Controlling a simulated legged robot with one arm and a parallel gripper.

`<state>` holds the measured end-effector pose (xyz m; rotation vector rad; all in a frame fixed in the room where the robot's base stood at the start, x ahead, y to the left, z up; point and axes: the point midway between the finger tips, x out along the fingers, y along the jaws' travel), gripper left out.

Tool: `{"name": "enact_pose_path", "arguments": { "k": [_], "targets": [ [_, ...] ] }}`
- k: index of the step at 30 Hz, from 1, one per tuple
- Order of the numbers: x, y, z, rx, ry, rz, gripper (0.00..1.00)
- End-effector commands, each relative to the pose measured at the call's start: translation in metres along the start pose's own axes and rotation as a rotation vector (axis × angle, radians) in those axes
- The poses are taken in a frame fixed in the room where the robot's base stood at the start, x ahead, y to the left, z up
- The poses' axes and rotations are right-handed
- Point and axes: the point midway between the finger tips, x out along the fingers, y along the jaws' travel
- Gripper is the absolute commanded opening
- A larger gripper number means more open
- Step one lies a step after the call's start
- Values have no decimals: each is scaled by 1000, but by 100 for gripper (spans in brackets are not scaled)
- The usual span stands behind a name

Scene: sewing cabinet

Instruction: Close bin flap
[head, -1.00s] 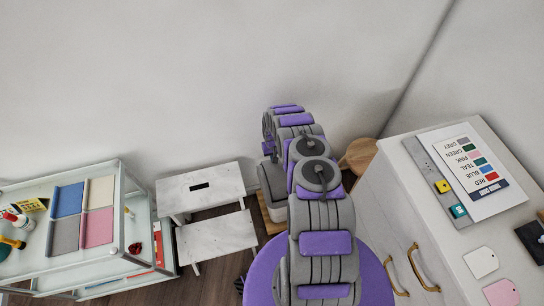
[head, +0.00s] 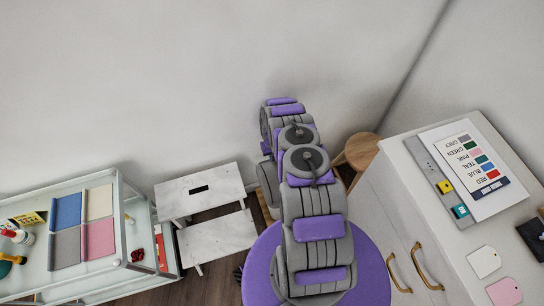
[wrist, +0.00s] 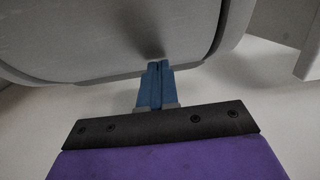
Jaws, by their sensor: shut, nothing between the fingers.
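My gripper (wrist: 157,72) is shut, its blue fingers together and nothing between them. In the wrist view a large grey panel with a rounded edge (wrist: 100,35) fills the top, and my fingertips are at its lower edge, with a dark shadow around them. It may be the bin flap, but I cannot tell for sure, nor whether the fingers touch it. In the head view my arm reaches toward the wall and hides the gripper. No bin can be made out there.
A white step stool (head: 206,190) stands at the wall, left of my arm. A glass cart (head: 118,225) is further left. A wooden stool (head: 361,151) stands right of my arm, beside a white cabinet (head: 395,185) with brass handles.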

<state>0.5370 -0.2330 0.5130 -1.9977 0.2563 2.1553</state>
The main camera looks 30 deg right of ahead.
Motion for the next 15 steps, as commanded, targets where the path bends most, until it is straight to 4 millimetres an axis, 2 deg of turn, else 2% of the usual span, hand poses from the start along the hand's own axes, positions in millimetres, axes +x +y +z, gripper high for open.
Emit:
{"name": "enact_pose_path", "arguments": {
  "k": [5, 15],
  "targets": [
    [-21, -1, -1, -2, 1, 2, 0],
    [-86, 1, -2, -2, 1, -1, 0]
  ]
}}
